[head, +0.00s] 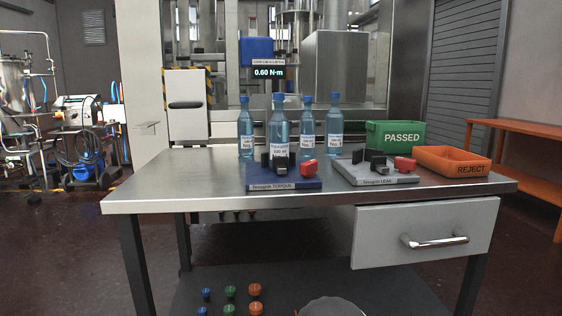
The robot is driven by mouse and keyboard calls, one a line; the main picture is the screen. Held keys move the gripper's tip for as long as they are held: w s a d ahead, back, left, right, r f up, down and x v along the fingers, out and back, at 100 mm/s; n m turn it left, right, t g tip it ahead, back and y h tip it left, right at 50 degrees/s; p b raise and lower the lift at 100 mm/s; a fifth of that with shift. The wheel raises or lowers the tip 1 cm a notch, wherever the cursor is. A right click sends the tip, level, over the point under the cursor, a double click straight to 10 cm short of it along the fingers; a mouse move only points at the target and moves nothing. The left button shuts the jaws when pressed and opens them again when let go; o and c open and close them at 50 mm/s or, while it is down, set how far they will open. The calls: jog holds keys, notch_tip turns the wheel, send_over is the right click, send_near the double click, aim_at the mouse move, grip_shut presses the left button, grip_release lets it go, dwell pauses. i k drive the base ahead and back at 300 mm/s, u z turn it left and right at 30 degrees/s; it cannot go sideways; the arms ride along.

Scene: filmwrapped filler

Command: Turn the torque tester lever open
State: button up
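The torque tester (285,186) is a dark blue base with a label reading TORQUE, near the front edge of the steel table. Black jaws stand on it on either side of a blue-capped bottle (279,128), which is upright. Whether the jaws touch the bottle cannot be told. The tester's red lever (308,168) is at the right of the jaws. A display (268,72) above reads 0.60 N·m. My gripper is not in view.
A grey leak tester (377,180) with its own red lever stands to the right. Behind are several bottles, a green PASSED bin (395,136) and an orange REJECT bin (452,162). The table's left part (180,178) is clear. A drawer handle (435,241) juts out front.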

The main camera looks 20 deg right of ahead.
aim_at(308, 169)
jog(key=k, duration=1.3)
jog(key=z, duration=0.65)
jog(key=i, duration=0.6)
jog(key=z, duration=0.6)
jog(key=i, duration=0.7)
jog(key=u, duration=0.8)
jog(key=i, duration=0.55)
jog(key=u, duration=0.5)
